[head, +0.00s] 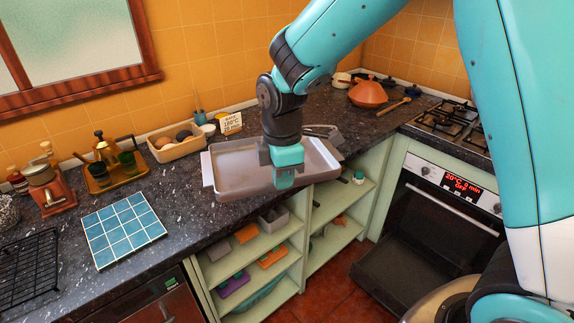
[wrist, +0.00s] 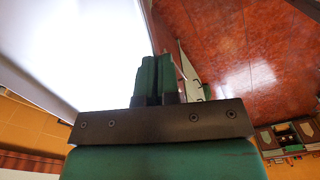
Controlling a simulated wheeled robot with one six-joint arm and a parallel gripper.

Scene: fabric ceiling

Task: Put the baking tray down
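The baking tray (head: 236,172) is a grey, shallow rectangular pan with raised sides and a flat tab at its left end. It shows over the counter's front edge, with its front side out above the open shelves. I cannot tell whether it touches the counter. My gripper (head: 284,178) points down at the tray's front rim, and its fingers are closed on that rim. In the wrist view the two green fingers (wrist: 156,78) are close together at the edge of the pale tray (wrist: 85,50). The gripper hides part of the tray's front side.
The dark speckled counter (head: 185,195) holds a blue tiled trivet (head: 124,229), a wire rack (head: 28,268), a coffee tray, an egg box (head: 178,142) and a small card (head: 231,123). The oven door (head: 405,277) hangs open at right. Bare counter lies between trivet and baking tray.

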